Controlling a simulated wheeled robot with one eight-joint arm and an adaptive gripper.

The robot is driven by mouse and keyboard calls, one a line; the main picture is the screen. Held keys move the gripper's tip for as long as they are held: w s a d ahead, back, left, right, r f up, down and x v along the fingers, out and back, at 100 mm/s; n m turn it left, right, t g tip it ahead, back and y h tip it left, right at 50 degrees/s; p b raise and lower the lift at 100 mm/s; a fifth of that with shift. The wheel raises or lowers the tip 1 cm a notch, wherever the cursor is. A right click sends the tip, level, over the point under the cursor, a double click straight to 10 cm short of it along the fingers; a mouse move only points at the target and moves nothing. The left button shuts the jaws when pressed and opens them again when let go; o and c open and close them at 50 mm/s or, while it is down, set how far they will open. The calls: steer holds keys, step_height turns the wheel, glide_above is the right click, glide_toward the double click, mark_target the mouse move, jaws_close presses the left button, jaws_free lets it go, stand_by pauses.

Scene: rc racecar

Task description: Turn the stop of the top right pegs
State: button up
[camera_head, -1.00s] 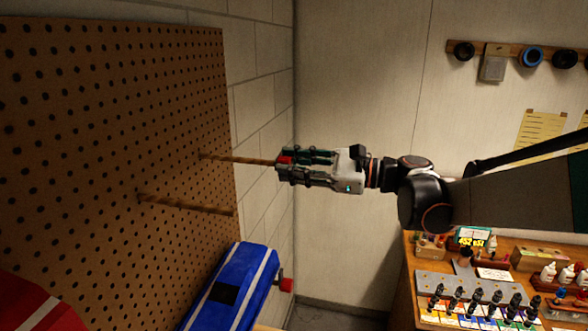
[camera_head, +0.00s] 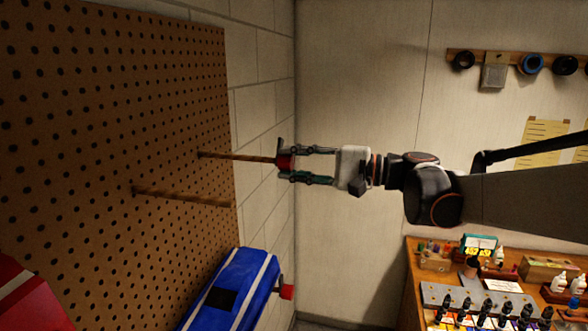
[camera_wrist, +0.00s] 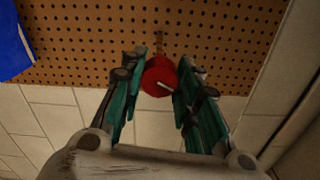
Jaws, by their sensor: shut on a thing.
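Two wooden pegs stick out from the pegboard (camera_head: 110,110). The upper peg (camera_head: 236,157) bears a red stop (camera_head: 285,162) at its free end, and the lower peg (camera_head: 183,197) shows no stop. My gripper (camera_head: 283,161) is shut on the red stop, with one finger above it and one below. In the wrist view the round red stop (camera_wrist: 158,78) sits between the green-and-black fingers, and a small pale bar shows on its face.
A blue striped object (camera_head: 235,290) hangs below, with another red stop (camera_head: 287,292) at its right side. A red object (camera_head: 30,300) is at lower left. A cluttered workbench (camera_head: 412,290) stands at lower right. The space between the pegboard and the bench is open.

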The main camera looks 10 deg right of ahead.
steer(key=n+b, duration=0.1)
steer(key=n, duration=0.4)
steer(key=shift+f, duration=0.1)
steer(key=shift+n+b, duration=0.3)
steer(key=shift+n, duration=0.1)
steer(key=o, duration=1.1)
steer(key=shift+c, duration=0.2)
steer(key=v, duration=1.2)
